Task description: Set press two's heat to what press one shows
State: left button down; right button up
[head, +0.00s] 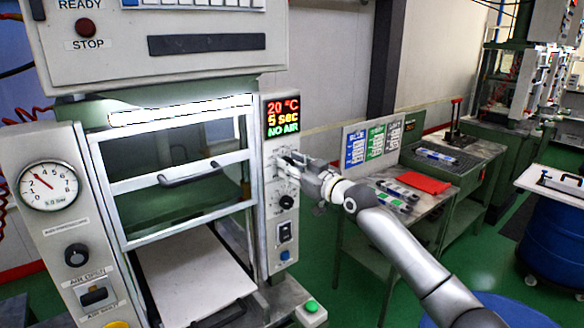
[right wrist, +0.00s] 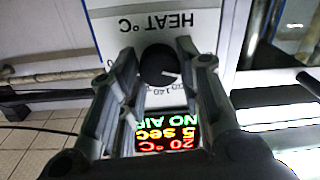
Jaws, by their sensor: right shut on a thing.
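A press with a grey control panel (head: 277,240) on its right side stands in front of me. I cannot read a press number on it. Its display (head: 283,115) reads 20 °C, 5 sec and NO AIR; it also shows upside down in the right wrist view (right wrist: 168,132). My right gripper (head: 287,160) is at the panel just below the display. In the right wrist view its fingers (right wrist: 158,62) are shut on the black heat knob (right wrist: 159,66), under the label HEAT °C. My left gripper is not in view.
A second dark knob (head: 287,201) and a switch (head: 284,232) sit lower on the panel. A pressure gauge (head: 48,187) is at the left. The press door has a handle (head: 188,174). A side table (head: 345,203) and another green press (head: 505,90) stand at the right.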

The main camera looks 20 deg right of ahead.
jog(key=m+p, duration=0.4)
jog(key=m, duration=0.6)
jog(key=m+p, duration=0.4)
jog(key=m, duration=0.6)
jog(key=shift+f+t+h, duration=0.1)
jog(key=shift+t+h, duration=0.2)
jog(key=shift+h, duration=0.1)
jog(key=shift+m, duration=0.3)
jog(key=o, duration=1)
jog(key=shift+d, duration=0.1)
jog(key=shift+o, duration=0.2)
jog(key=shift+s, duration=0.1)
jog(key=v, duration=1.2)
